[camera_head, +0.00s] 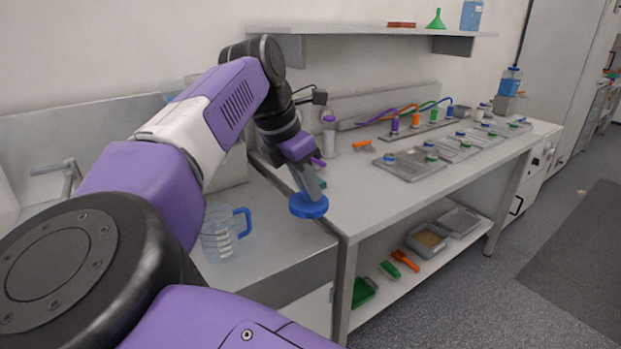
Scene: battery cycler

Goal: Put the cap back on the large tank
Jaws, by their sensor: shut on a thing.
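A round blue cap (308,206) is at the end of my gripper (307,184). The gripper is shut on it, pointing down, and the cap appears above the front left corner of the workbench (365,205). I cannot tell how high it hangs. I cannot clearly pick out the large tank. A pale, boxy body (232,170) stands behind my arm, mostly hidden, and I cannot tell what it is. A container with blue liquid and a blue top (510,80) stands at the far end of the bench.
A clear jug with a blue handle (220,238) stands on the lower left counter, close to my arm. A white bottle with a purple top (329,135), an orange clip (362,145) and grey trays (410,163) are on the bench. The bench's front middle is clear.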

